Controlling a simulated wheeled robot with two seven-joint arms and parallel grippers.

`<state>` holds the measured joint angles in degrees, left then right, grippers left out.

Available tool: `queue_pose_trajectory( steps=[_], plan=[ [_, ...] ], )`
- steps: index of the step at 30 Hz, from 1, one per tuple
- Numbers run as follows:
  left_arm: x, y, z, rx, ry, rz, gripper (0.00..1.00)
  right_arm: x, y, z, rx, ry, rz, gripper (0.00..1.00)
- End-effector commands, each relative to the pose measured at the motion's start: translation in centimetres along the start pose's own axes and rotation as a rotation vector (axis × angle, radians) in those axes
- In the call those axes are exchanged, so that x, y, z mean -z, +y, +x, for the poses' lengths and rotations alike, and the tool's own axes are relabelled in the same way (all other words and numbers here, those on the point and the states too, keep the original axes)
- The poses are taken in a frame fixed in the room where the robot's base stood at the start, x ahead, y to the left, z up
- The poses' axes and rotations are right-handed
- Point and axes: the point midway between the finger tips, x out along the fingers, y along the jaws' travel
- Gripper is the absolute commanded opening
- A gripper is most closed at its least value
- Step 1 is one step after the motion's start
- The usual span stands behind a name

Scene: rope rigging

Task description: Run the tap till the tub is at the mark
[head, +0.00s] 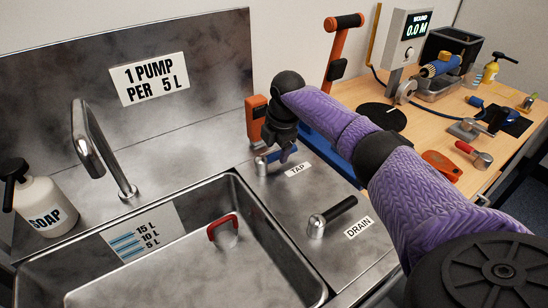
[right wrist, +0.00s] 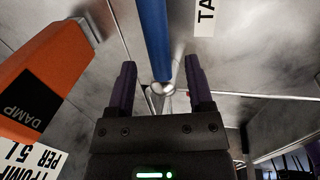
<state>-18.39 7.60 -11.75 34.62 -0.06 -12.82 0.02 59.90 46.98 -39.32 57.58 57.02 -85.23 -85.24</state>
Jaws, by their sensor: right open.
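The steel tub (head: 290,262) is at the lower left of the head view, with a 15 L, 10 L and 5 L scale (head: 143,236) on its inner wall. The curved spout (head: 90,150) stands behind it; I see no stream from it. I cannot tell whether water is in the tub. The blue tap lever (head: 262,160) is by the TAP label (head: 298,170). My right gripper (right wrist: 160,64) is open, its two fingers on either side of the blue lever (right wrist: 153,35) in the right wrist view. My left gripper is out of view.
The black-handled drain lever (head: 332,215) stands right of the tub. A red-handled piece (head: 222,230) is in the tub. A soap bottle (head: 42,205) stands at left. An orange DAMP block (head: 256,117) is close beside my right gripper. A cluttered wooden bench (head: 425,125) lies right.

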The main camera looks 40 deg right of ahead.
Motion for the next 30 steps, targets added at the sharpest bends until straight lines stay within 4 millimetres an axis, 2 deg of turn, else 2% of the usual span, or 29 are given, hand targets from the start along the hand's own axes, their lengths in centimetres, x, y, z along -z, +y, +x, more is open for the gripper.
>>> queue_pose_trajectory(
  steps=[1, 3, 11, 14, 21, 30],
  plan=[
    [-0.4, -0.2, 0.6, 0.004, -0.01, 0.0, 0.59, 0.0, -0.1, 1.0, 0.002, 0.0, 0.001, 0.67],
    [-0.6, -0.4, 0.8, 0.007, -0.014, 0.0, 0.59, 0.0, 0.0, 1.5, 0.0, 0.0, 0.001, 0.67],
    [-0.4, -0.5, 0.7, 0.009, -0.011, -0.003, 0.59, 0.0, 0.0, 1.6, -0.001, 0.0, 0.0, 0.67],
    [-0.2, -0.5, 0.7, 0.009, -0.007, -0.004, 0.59, 0.0, 0.0, 1.6, -0.001, 0.0, 0.0, 0.5],
    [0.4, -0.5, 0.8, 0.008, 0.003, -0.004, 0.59, 0.0, 0.0, 1.6, -0.001, 0.0, 0.0, 0.0],
    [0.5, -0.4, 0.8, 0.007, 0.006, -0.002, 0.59, 0.0, 0.0, 1.6, -0.001, -0.001, 0.0, 0.0]
  ],
)
